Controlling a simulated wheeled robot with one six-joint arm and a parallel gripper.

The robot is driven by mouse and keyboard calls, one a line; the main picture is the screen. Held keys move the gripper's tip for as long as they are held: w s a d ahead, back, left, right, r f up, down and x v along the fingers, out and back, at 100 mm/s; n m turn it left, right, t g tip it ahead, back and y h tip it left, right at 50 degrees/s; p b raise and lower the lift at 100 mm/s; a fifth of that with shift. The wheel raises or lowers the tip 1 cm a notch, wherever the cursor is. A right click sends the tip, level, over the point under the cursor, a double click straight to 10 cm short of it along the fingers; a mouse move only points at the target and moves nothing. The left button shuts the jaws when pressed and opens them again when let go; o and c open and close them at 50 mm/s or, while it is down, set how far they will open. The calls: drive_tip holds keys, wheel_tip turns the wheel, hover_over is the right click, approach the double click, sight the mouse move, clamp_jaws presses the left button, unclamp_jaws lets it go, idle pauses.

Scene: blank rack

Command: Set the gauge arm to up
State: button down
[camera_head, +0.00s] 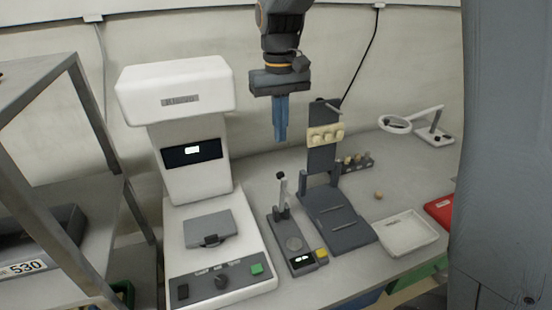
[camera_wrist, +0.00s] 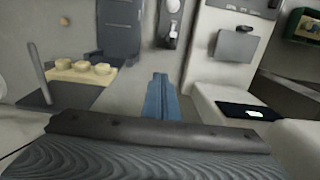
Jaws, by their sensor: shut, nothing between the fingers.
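The gauge (camera_head: 290,240) is a small dark-based device on the bench, with a round pale disc, a lit display and a yellow button. A thin pale arm (camera_head: 283,190) with a black tip stands roughly upright at its back end in the head view. I cannot tell whether this is its full up position. The gauge also shows partly at the top of the wrist view (camera_wrist: 171,35). My gripper (camera_head: 280,138) points down with its blue fingers together and empty, above the bench and apart from the gauge. Its fingers also show in the wrist view (camera_wrist: 160,78).
A large white machine (camera_head: 190,90) stands left of the gauge. A dark stand (camera_head: 321,155) with cream knobs rises to the right, near my gripper. Farther right are a white tray (camera_head: 408,234), a red tray (camera_head: 440,211) and a ring lamp (camera_head: 395,124). A metal rack (camera_head: 105,130) is at far left.

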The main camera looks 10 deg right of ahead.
wheel_tip(320, 180, up, 3)
drive_tip(key=w+a, duration=0.2)
drive_tip(key=a, duration=0.1)
drive_tip(key=s+d+f+g+p, duration=0.1)
drive_tip(key=s+f+p, duration=0.3)
drive_tip(key=f, duration=0.6)
drive_tip(key=shift+s+d+n, duration=0.15)
drive_tip(key=shift+s+n, duration=0.15)
drive_tip(key=shift+s, duration=0.05)
drive_tip(key=shift+f, duration=0.1)
